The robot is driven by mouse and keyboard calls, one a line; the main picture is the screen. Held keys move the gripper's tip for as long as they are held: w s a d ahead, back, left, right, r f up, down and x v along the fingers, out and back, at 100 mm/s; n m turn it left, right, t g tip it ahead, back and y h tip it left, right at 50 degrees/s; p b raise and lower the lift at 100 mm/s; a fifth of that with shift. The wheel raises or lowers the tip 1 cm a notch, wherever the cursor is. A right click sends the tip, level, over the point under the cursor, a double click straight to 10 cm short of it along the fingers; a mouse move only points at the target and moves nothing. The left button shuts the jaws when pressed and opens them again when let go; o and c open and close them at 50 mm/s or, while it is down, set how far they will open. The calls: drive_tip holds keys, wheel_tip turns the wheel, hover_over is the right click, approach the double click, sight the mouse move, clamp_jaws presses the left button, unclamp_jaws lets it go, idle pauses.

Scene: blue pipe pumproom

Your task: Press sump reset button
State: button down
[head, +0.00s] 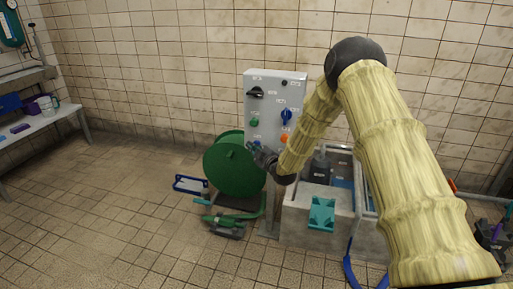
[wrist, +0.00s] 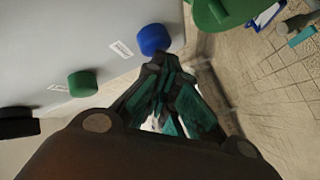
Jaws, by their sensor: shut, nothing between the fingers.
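A grey control panel (head: 275,108) stands upright against the tiled wall. It bears a black selector (head: 256,92), a green button (head: 254,122), a blue knob (head: 286,116) and an orange button (head: 284,138). The labels are too small to read, so I cannot tell which control is the sump reset. My gripper (head: 262,155) is shut and empty at the panel's lower left. In the wrist view, the gripper's fingertips (wrist: 166,70) are just below a round blue button (wrist: 154,39). I cannot tell whether they touch it. The green button (wrist: 83,83) is further left.
A green hose reel (head: 232,165) stands just left of my gripper. A concrete sump (head: 300,222) with a teal bracket (head: 321,213) is at the right, below my arm. A bench (head: 45,122) stands far left. The floor at left is mostly clear.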

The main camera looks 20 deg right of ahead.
drive_tip(key=shift+w+d, duration=0.3)
drive_tip(key=shift+w, duration=0.1)
idle(0.8)
drive_tip(key=shift+s+a+p, duration=0.35)
drive_tip(key=shift+s+a, duration=0.45)
drive_tip(key=shift+s, duration=0.35)
drive_tip(key=shift+s, duration=0.1)
drive_tip(key=s+a, duration=0.1)
drive_tip(key=s, duration=0.1)
drive_tip(key=s+a+p, duration=0.1)
drive_tip(key=s, duration=0.1)
drive_tip(key=shift+a, duration=0.4)
idle(0.7)
